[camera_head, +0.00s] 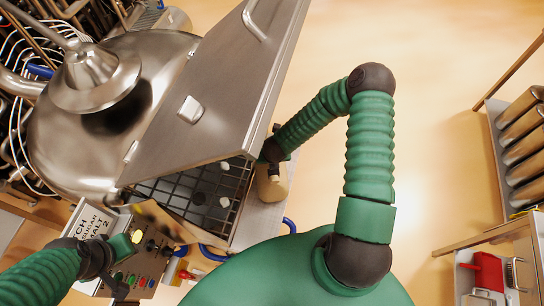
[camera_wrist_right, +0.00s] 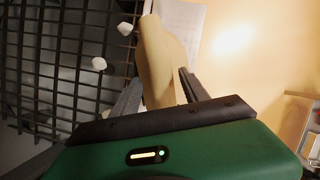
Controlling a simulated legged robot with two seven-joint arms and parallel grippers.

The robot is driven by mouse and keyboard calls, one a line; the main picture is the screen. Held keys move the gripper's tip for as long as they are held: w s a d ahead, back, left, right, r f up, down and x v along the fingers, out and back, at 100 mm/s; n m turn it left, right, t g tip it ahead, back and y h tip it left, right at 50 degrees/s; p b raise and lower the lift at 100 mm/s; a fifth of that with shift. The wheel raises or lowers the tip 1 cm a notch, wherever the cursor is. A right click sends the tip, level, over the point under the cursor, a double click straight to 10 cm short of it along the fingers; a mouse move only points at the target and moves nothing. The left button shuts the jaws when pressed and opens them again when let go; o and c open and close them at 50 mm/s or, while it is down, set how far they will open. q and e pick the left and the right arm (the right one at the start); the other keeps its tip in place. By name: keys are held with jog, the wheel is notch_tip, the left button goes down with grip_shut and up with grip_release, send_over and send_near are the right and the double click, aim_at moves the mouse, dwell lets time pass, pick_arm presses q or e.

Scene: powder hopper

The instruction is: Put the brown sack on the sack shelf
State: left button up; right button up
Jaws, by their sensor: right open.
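The brown sack (camera_head: 273,187) is at the right edge of the hopper grate, mostly below my right gripper in the head view. In the right wrist view the tan sack (camera_wrist_right: 158,60) stands up between the two dark fingers of my right gripper (camera_wrist_right: 158,88). The fingers are apart, with a gap visible beside the sack. My left gripper (camera_head: 122,272) is by the control panel at the lower left; its fingers are too small and dark to read.
The steel hopper lid (camera_head: 225,90) stands open above the grate (camera_head: 185,190), where white lumps lie. The control panel (camera_head: 150,255) has coloured buttons. A small rack with a red scoop-like item (camera_head: 487,270) is at the lower right. Floor between hopper and shelf is clear.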

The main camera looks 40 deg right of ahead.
jog(key=v, duration=1)
jog(key=a+r+n+t+y, duration=0.1)
jog(key=a+r+n, duration=0.25)
jog(key=n, duration=0.85)
jog(key=a+r+n+y, duration=0.1)
jog(key=a+r+n, duration=0.25)
jog(key=n, duration=0.75)
jog(key=s+a+r+n+g, duration=0.1)
jog(key=s+r+n, duration=0.3)
jog(key=n, duration=0.5)
jog(key=s+a+r+n+g, duration=0.15)
jog(key=s+n, duration=0.35)
jog(key=n, duration=0.5)
pick_arm(q)
jog(key=s+b+x, duration=0.3)
jog(key=b+x, duration=1.1)
jog(key=shift+a+f+b, duration=0.2)
jog(key=shift+f+b, duration=0.15)
jog(key=shift+f, duration=0.35)
pick_arm(e)
jog(key=s+x, duration=0.3)
jog(key=x, duration=1.1)
jog(key=shift+w+d+f+m, duration=0.25)
jog(key=shift+w+f+m, duration=0.05)
jog(key=shift+f, duration=0.1)
